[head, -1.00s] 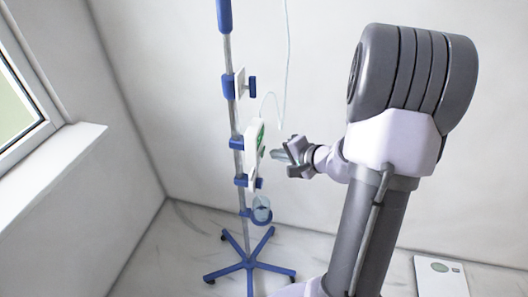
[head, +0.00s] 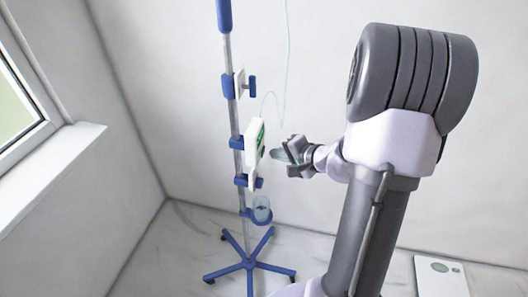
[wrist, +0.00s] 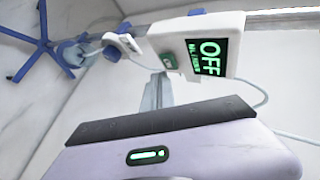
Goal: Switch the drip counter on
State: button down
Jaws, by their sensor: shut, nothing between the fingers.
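The drip counter (head: 253,143) is a white box clamped to the pole in the head view. In the wrist view the counter (wrist: 220,30) shows a dark display reading OFF in green (wrist: 209,54), with smaller text beside it. A green button (wrist: 169,60) sits on the same face, next to the display. My gripper (head: 279,155) is shut and empty, just right of the counter in the head view, with a small gap visible. In the wrist view my gripper (wrist: 160,80) points toward the green button; whether it touches cannot be told.
A blue and grey drip stand (head: 241,125) with a wheeled base (head: 249,263) stands near the corner. A thin tube hangs beside the counter. A clear cup (head: 262,210) sits in a lower blue holder. A window sill (head: 50,165) is at left; a white scale (head: 440,275) lies right.

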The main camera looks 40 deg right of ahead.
jog(key=shift+w+a+b, duration=0.25)
jog(key=shift+w+b, duration=0.05)
jog(key=shift+b, duration=0.15)
jog(key=shift+w+a+b, duration=0.25)
jog(key=shift+w+b, duration=0.05)
jog(key=shift+b, duration=0.05)
dwell(0.5)
jog(key=shift+s+d, duration=0.1)
jog(key=shift+s+d+b, duration=0.35)
jog(key=shift+s+d, duration=0.1)
jog(key=shift+s, duration=0.05)
jog(key=s+d, duration=0.3)
jog(key=shift+s+d+b, duration=0.1)
jog(key=shift+s+b, duration=0.3)
dwell(0.3)
dwell(0.6)
